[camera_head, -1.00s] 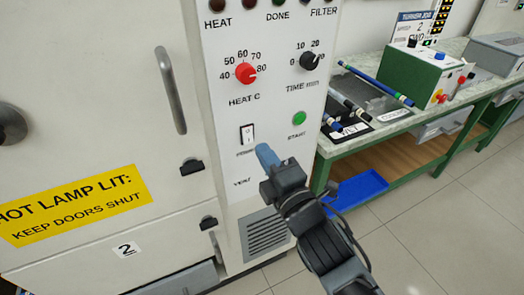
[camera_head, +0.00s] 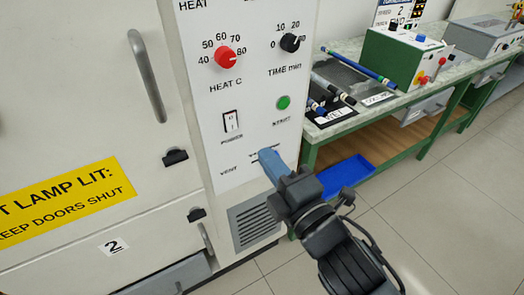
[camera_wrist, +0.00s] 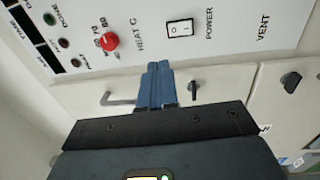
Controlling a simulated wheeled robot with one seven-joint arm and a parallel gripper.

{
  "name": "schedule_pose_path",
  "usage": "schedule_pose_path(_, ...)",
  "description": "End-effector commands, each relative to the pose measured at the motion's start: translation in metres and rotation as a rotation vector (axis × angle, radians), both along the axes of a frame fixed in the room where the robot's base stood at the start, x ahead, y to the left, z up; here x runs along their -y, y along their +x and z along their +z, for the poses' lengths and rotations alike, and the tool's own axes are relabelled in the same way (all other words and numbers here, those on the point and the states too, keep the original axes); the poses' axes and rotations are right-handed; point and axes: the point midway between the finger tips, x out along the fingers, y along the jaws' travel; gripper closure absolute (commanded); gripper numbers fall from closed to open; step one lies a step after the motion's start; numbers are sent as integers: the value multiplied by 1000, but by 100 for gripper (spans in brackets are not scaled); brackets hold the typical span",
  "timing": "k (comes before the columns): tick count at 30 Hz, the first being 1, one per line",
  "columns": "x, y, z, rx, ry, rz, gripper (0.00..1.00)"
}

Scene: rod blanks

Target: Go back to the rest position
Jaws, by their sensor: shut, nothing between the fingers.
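My gripper (camera_head: 268,160) has blue fingers and is shut and empty. In the head view its tips are in front of the lower part of the white oven's control panel (camera_head: 205,140), overlapping the area right of the VENT label. I cannot tell whether they touch it. In the wrist view the closed fingers (camera_wrist: 154,72) point toward the panel. The power switch (camera_head: 231,121) and the red heat dial (camera_head: 225,57) show above and left of the gripper, and the green start button (camera_head: 283,102) is above it.
A green-legged bench (camera_head: 410,112) at the right holds rods on a dark tray (camera_head: 345,75) and a green box (camera_head: 400,58). Oven doors with a handle (camera_head: 147,75) are at the left. The tiled floor at the right is clear.

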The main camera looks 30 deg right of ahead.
Motion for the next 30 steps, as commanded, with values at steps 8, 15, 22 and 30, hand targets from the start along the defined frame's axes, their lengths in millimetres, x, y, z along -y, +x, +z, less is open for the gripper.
schedule_pose_path(8, 0, -4, -3, -6, 15, 3, 100)
schedule_pose_path(15, 5, -67, -35, -91, 279, 40, 100)
schedule_pose_path(22, 9, -155, -57, -196, 694, 41, 100)
schedule_pose_path(30, 13, -250, -54, -277, 1190, -37, 100)
